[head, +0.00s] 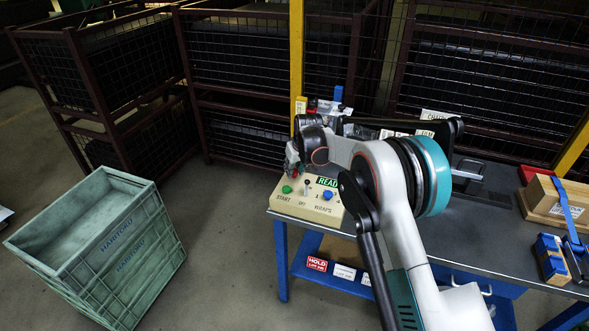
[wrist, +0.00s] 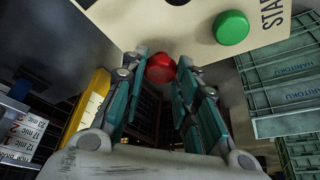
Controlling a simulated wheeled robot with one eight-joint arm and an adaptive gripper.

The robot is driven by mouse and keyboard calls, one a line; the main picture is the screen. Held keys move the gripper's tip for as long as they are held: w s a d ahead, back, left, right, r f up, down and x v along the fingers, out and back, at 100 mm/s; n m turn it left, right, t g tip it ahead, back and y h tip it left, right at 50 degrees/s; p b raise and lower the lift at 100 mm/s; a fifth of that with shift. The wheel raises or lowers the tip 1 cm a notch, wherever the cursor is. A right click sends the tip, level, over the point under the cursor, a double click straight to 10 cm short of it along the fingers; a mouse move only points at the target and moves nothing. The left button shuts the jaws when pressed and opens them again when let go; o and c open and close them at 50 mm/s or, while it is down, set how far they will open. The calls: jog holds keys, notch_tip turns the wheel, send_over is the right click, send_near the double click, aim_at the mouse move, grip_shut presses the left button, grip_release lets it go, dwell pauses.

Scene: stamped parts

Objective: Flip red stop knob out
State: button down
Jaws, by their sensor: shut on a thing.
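The cream control box (head: 300,205) stands on the near left corner of the dark workbench. It carries a green START button (head: 287,189), a small lever and a blue knob (head: 327,195). In the wrist view the red stop knob (wrist: 160,69) sits at the edge of the box, between the tips of my gripper (wrist: 163,75). My gripper is shut on the knob, with a finger on either side. The green button (wrist: 231,27) shows to the right of it. In the head view my gripper (head: 292,160) is at the box's far left, and the red knob is mostly hidden there.
Dark wire cages (head: 240,75) and a yellow post (head: 296,50) stand behind the bench. A wooden block (head: 560,200) and blue strap lie at right. My arm covers the middle of the bench.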

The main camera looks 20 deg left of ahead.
jog(key=shift+r, duration=0.55)
jog(key=c, duration=1.2)
grip_release()
jog(key=v, duration=1.2)
jog(key=shift+w+d, duration=0.1)
